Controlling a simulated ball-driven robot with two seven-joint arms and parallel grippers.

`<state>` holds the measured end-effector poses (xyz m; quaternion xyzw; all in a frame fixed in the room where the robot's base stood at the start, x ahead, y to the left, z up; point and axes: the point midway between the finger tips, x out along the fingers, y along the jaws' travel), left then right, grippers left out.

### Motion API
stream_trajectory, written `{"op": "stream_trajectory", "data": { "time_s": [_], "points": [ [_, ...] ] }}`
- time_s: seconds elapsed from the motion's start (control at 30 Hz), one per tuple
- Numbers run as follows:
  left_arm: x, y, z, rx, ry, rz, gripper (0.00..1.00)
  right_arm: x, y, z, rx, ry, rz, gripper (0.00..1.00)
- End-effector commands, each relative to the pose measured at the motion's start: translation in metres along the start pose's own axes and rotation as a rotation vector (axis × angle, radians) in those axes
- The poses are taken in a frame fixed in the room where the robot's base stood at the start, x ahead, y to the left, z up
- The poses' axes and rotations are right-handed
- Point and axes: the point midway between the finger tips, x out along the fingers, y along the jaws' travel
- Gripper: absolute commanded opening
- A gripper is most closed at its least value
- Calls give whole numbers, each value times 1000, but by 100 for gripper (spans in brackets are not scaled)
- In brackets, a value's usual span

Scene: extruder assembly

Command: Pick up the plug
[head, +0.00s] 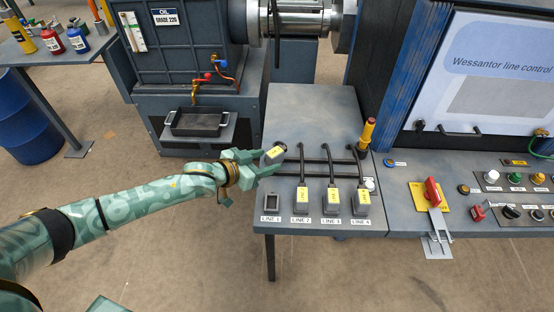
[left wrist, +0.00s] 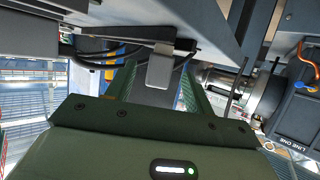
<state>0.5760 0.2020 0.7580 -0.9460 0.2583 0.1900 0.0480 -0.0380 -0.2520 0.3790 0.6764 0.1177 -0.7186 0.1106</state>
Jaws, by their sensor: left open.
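The loose grey plug (head: 273,154) with a yellow label is near the left edge of the grey-blue table, with a dark cable behind it. My left gripper (head: 264,162) is open at this plug. In the left wrist view the grey plug (left wrist: 160,68) shows between the two green fingers (left wrist: 158,88), with a gap visible on each side. Whether a finger touches it is hard to tell. The LINE 1 socket (head: 271,203) at the table's front is empty. My right gripper is not in view.
Plugs with yellow labels stand at LINE 2 (head: 302,199), LINE 3 (head: 331,200) and LINE 4 (head: 361,201), with dark cables running back. The control desk (head: 400,168) is at the right. The table's rear is clear.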

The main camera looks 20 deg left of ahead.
Motion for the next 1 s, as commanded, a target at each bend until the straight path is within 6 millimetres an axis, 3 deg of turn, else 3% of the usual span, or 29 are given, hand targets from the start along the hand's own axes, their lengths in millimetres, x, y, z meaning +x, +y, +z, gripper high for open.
{"op": "stream_trajectory", "data": {
  "time_s": [0.17, 0.43, 0.73, 0.77, 0.9, 1.0],
  "points": [
    [15, 0, 0, 1, 1, 0, 53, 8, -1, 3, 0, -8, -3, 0],
    [57, 0, 0, 0, -2, 0, 53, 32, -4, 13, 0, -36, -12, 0],
    [62, 1, -6, 2, 1, 0, 53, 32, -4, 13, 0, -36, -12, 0],
    [62, 1, -6, 2, 1, 0, 47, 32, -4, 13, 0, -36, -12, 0],
    [62, 1, -6, 2, 1, 0, 8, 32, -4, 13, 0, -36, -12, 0],
    [62, 1, -6, 2, 1, 0, 0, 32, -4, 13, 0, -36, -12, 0]
  ]
}}
